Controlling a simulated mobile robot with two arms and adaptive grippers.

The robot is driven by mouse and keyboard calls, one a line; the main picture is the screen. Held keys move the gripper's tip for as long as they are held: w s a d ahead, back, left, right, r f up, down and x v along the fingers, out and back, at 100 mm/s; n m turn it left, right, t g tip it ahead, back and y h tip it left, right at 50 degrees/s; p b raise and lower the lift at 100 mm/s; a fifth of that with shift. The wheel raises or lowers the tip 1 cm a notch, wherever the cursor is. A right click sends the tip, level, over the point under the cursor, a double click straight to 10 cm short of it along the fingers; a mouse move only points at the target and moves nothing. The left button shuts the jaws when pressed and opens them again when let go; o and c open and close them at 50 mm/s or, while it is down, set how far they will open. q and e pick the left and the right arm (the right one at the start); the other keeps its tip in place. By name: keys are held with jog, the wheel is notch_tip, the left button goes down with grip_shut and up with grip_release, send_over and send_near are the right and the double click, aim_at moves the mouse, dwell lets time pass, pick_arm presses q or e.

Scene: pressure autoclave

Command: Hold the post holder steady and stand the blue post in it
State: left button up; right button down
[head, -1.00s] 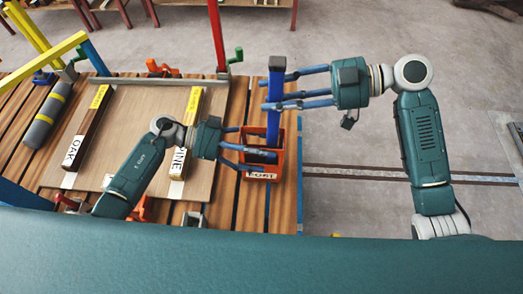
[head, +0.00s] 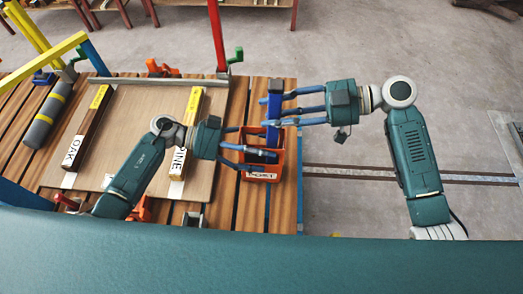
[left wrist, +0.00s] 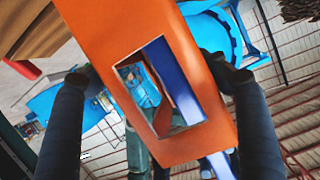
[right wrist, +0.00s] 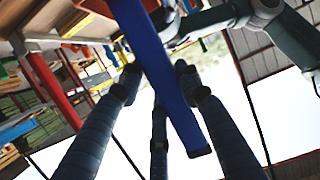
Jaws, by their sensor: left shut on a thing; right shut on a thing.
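The orange post holder (head: 276,172), a box with a POST label, stands on the slatted table's right end. My left gripper (head: 258,143) is shut on it, fingers on either side; the holder also fills the middle of the left wrist view (left wrist: 185,70). The blue post (head: 274,103) stands about upright, with its lower part inside the holder. Blue shows through the holder's side window in the left wrist view (left wrist: 172,75). My right gripper (head: 280,112) is shut on the post above the holder. The right wrist view shows the post (right wrist: 160,70) between the fingers. Its bottom end is hidden.
A board (head: 135,130) left of the holder carries the OAK bar (head: 88,127) and the PINE bar (head: 187,133). A red upright (head: 217,40) and a green clamp (head: 236,57) stand at the far edge. Open floor lies right of the table.

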jog(key=shift+f, duration=0.3)
jog(key=c, duration=1.2)
grip_release()
jog(key=shift+o, duration=0.2)
jog(key=shift+f, duration=0.1)
jog(key=v, duration=1.2)
